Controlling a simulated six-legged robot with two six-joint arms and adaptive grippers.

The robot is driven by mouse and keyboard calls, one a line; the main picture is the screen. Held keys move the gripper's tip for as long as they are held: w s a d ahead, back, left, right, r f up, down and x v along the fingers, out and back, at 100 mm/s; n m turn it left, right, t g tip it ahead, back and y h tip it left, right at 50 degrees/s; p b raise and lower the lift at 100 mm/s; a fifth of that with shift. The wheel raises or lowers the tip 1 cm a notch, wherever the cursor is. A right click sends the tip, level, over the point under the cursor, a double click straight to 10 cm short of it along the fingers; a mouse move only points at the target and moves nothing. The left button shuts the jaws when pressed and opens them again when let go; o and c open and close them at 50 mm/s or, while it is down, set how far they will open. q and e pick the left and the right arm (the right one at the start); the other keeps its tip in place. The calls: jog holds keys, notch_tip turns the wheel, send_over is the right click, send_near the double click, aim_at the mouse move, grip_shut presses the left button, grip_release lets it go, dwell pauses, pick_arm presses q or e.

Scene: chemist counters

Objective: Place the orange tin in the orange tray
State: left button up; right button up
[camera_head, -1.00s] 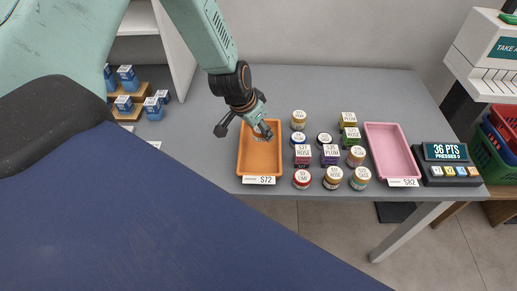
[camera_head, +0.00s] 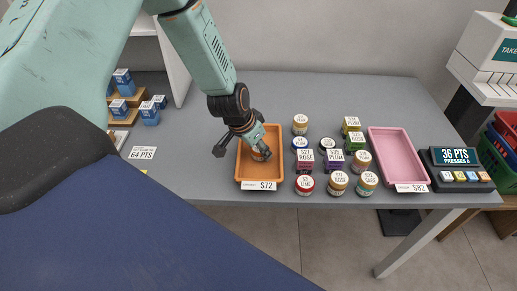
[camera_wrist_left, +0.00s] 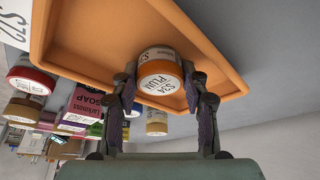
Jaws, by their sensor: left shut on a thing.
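The orange tray (camera_head: 243,168) lies on the grey counter, with an S72 label on its front edge. My left gripper (camera_head: 262,153) is inside the tray's outline. In the left wrist view my left gripper (camera_wrist_left: 161,95) is shut on an orange-banded tin (camera_wrist_left: 160,72) with a white lid reading S34 PLUM. The tin is over the tray floor; I cannot tell whether it touches it. In the head view the tin (camera_head: 258,156) is mostly hidden by the fingers. My right gripper is not in view.
Several tins and soap boxes stand right of the tray, among them a red tin (camera_head: 305,184). Beyond them are a pink tray (camera_head: 397,156) and a points display (camera_head: 455,158). Blue boxes (camera_head: 123,82) stand on a stepped stand at the left. The counter behind the tray is clear.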

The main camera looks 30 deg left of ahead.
pick_arm(q)
jog(key=shift+f, duration=0.2)
jog(key=o, duration=0.9)
jog(key=shift+w+d, duration=0.15)
jog(key=shift+o, duration=1.2)
